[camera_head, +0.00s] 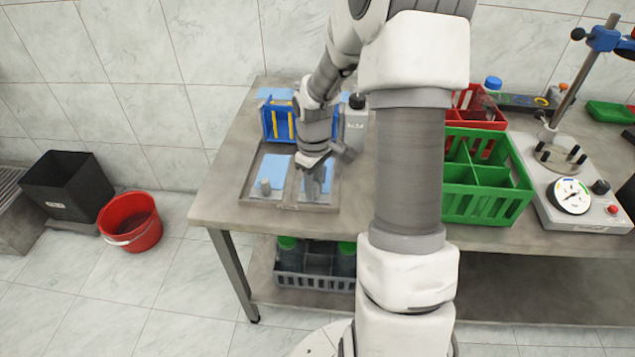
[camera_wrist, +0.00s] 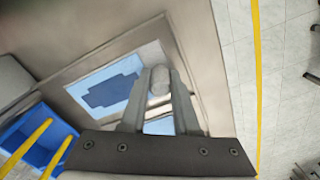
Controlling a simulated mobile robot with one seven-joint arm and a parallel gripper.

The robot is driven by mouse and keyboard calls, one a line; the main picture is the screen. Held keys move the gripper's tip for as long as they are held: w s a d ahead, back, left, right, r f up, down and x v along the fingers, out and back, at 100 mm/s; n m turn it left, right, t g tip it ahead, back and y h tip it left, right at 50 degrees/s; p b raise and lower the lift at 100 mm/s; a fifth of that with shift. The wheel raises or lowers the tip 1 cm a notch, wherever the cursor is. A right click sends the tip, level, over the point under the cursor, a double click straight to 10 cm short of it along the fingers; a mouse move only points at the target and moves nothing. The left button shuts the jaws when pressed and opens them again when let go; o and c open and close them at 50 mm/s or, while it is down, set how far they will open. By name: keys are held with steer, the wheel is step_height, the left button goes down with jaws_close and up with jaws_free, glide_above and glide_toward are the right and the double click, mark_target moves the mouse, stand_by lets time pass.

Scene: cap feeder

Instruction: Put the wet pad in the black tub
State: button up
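A shallow metal tray (camera_head: 246,199) on the bench holds two blue pads, a left pad (camera_head: 275,164) and a right pad (camera_head: 326,172). A grey post (camera_head: 264,187) stands on the left one. My gripper (camera_head: 314,184) is low over the right part of the tray and hides part of that pad. In the wrist view, a rounded grey knob (camera_wrist: 159,80) lies between my fingertips (camera_wrist: 160,92); whether they grip it is unclear. A blue pad (camera_wrist: 128,66) there has a darker patch, wet or shadowed. The black tub (camera_head: 66,190) stands on the floor at left.
A red bucket (camera_head: 130,222) stands on the floor between the tub and the bench. A blue rack (camera_head: 268,124) and a grey bottle (camera_head: 356,128) stand behind the tray. Green crate (camera_head: 487,205) and gauge stand (camera_head: 588,222) are at right. The bench's left edge is near the tray.

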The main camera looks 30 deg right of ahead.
jaws_close()
steer(key=shift+r, duration=0.15)
steer(key=shift+r+p, duration=3.05)
steer(key=shift+r, duration=0.35)
steer(key=shift+a+f, duration=0.1)
steer(key=shift+a, duration=0.05)
